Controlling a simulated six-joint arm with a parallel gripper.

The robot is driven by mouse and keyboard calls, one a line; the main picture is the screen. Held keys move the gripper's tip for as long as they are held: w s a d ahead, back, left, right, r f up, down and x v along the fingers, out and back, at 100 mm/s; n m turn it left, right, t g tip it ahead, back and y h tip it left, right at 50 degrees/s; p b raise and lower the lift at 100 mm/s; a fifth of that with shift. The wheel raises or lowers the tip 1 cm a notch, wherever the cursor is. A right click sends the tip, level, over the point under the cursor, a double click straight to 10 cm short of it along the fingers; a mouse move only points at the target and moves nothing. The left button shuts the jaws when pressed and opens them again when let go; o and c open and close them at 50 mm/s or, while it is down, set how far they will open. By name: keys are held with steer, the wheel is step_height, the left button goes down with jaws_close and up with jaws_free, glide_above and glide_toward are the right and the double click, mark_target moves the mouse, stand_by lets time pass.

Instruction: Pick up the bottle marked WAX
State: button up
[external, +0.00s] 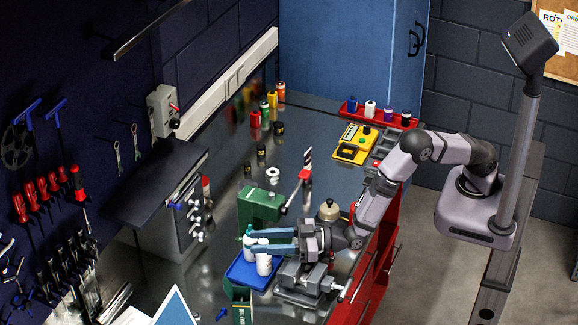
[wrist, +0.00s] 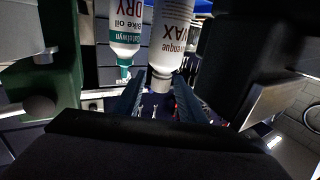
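The white bottle marked WAX (wrist: 172,40) stands close in front of my gripper in the wrist view, its label upside down. In the external view the white bottle (external: 264,265) stands upright in the blue tray (external: 240,277). My gripper (external: 257,241) reaches in level from the right, fingers apart around the bottle's top; the near finger crosses in front of it. In the wrist view the cap shows between the two dark fingers (wrist: 158,90). I see no clear contact. A white bottle with a teal cap, marked DRY (wrist: 126,25), stands beside it, on the far side in the external view (external: 249,240).
A grey vise (external: 303,283) stands right beneath my gripper. A green box (external: 260,207) lies behind it, near a red-handled tool (external: 305,175). A yellow case (external: 355,142) and a red tray of small bottles (external: 378,115) are farther back. The bench's middle is fairly clear.

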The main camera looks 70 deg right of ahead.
jaws_close()
steer(key=shift+r, duration=0.1)
steer(key=shift+r+b, duration=1.6)
steer(key=shift+r, duration=3.35)
